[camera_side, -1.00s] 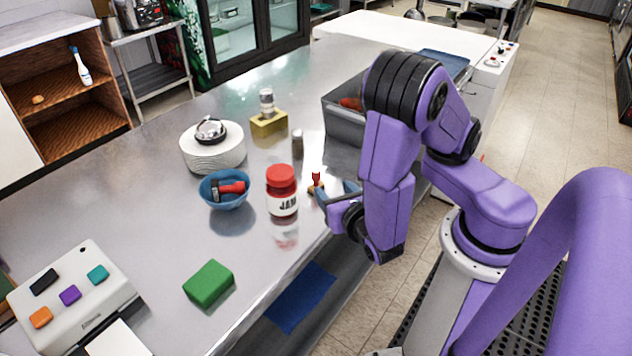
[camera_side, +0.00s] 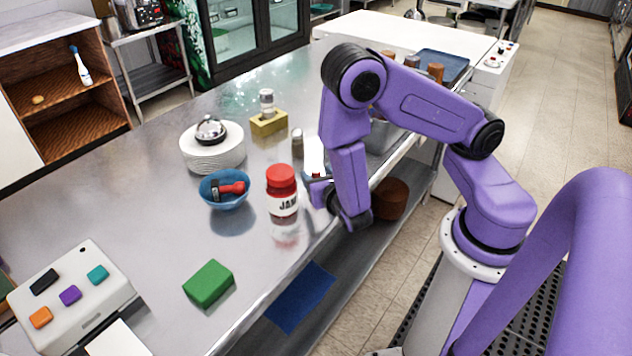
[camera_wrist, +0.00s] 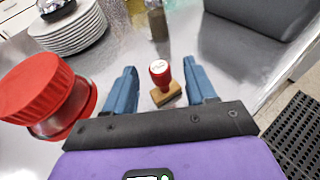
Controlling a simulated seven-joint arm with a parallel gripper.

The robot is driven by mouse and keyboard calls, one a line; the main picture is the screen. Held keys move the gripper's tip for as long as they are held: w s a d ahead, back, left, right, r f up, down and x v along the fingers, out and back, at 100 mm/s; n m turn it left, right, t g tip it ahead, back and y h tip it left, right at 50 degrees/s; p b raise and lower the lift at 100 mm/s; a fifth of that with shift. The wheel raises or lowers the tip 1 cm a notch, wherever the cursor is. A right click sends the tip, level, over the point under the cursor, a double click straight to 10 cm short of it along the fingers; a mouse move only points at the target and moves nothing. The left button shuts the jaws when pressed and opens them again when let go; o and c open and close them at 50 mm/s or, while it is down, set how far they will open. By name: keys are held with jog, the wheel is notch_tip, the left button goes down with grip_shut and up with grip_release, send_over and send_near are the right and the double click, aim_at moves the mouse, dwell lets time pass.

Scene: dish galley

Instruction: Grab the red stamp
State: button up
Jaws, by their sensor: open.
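The red stamp (camera_wrist: 159,72) has a red handle on a wooden base and stands upright on the metal counter in the wrist view. My gripper (camera_wrist: 163,80) is open, with one blue finger to the left of the stamp and one to the right. The stamp appears between the fingers, and neither finger visibly touches it. In the side view, my gripper (camera_side: 318,190) is low over the counter beside the jam jar, and only a bit of the stamp's red handle (camera_side: 318,175) shows; my arm and gripper hide most of it.
The red-lidded jam jar (camera_side: 282,192) stands close to my gripper's left. A blue bowl (camera_side: 225,200) with red items, a plate stack (camera_side: 213,158), a shaker (camera_side: 297,145) and a yellow block (camera_side: 268,124) stand nearby. A grey bin (camera_wrist: 262,14) is behind. The front counter holds a green block (camera_side: 208,283).

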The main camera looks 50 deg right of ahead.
jog(key=shift+w+d+f, duration=0.15)
jog(key=shift+w+d, duration=0.1)
jog(key=shift+w, duration=0.05)
grip_shut()
dwell(0.3)
